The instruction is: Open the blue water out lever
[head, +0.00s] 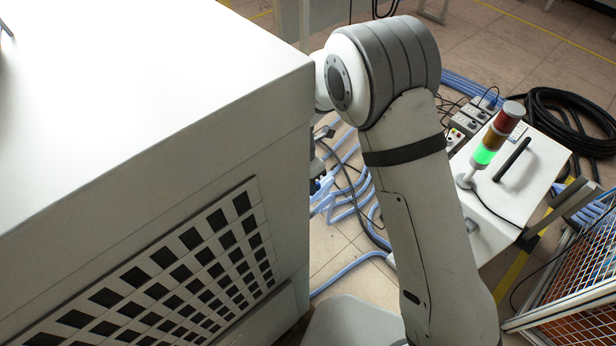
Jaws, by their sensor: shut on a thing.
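The blue water out lever cannot be made out in the head view. Light blue hoses (348,212) run over the floor beside the large grey cabinet (285,205), and some pass behind its right edge. My arm rises from the bottom right and bends at a rounded joint near the top middle. Its far end goes behind the cabinet's right corner. My gripper is hidden there, so neither its jaws nor anything between them shows.
A white box (540,163) with a dark handle stands on the right, with a signal tower (498,133) lit green. A black cable coil (575,110) lies behind it. An orange mesh fence (580,275) is at bottom right. Hoses and cables clutter the floor between cabinet and arm.

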